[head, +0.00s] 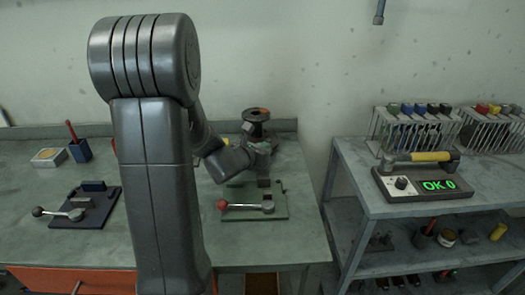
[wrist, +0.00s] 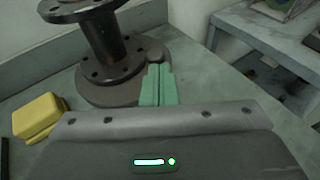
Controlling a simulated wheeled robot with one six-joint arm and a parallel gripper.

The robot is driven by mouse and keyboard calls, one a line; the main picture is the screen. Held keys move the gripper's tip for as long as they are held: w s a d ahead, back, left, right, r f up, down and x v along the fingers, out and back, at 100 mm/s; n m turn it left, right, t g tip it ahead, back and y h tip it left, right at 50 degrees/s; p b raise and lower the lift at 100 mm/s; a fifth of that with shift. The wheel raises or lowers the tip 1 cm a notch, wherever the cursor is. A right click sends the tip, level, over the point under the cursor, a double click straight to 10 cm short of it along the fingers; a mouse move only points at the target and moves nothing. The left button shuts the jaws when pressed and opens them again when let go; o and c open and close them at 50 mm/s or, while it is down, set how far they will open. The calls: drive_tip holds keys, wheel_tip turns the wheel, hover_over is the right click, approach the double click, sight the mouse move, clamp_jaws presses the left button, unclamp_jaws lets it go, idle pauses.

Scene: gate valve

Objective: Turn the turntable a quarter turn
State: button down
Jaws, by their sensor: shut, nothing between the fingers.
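The turntable (wrist: 95,92) is a dark round disc at the upper left of the wrist view. A dark flanged pipe piece (wrist: 97,45) stands upright on its middle. It also shows in the head view (head: 256,117) at the back of the bench, with the disc below it mostly hidden by my arm. A small round knob (wrist: 155,56) sits at the disc's right edge. My gripper (wrist: 158,72) has green fingers, shut together and empty. Their tips are close to the knob; I cannot tell whether they touch it.
A yellow block (wrist: 38,117) lies left of my gripper. In the head view, a green-grey plate with a red-knobbed lever (head: 245,214) sits in front of my gripper. A shelf cart (head: 355,190) stands right, across a gap. A wall runs behind the bench.

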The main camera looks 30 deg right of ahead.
drive_tip(key=shift+s+d+f+n+t+b, duration=0.15)
drive_tip(key=shift+d+n+t+b, duration=0.2)
drive_tip(key=shift+b, duration=0.9)
